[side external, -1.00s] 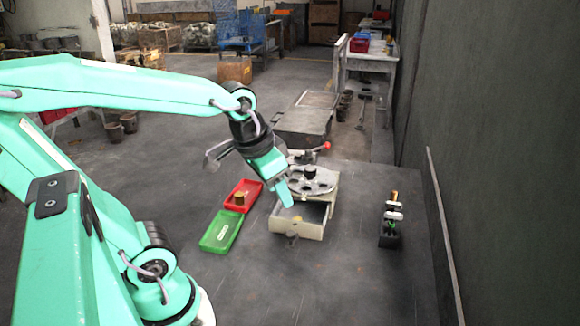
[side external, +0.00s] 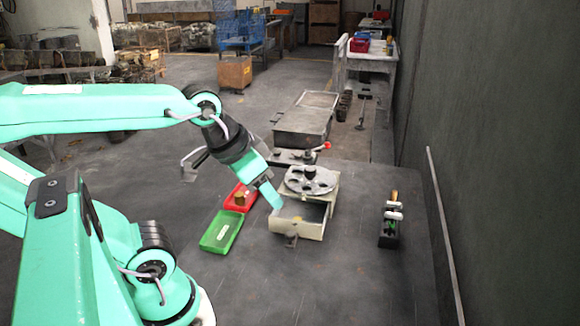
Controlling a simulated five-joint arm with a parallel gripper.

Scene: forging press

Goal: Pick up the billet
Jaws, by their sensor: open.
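A short brass-coloured cylinder (side external: 239,198) that looks like the billet stands in the red tray (side external: 232,206). A small yellowish piece (side external: 298,219) also shows inside the open drawer (side external: 297,231); I cannot tell its shape. My gripper (side external: 276,202) is open and tilted downward, just above the drawer's left side and right of the red tray. I see one teal finger clearly; the other is hard to make out. Nothing shows between the fingers.
A green tray (side external: 221,232) lies in front of the red tray. A grey disc with holes (side external: 311,181) sits on the drawer box. A black holder with upright tools (side external: 389,238) stands at the right. A dark wall bounds the right side; the front table is clear.

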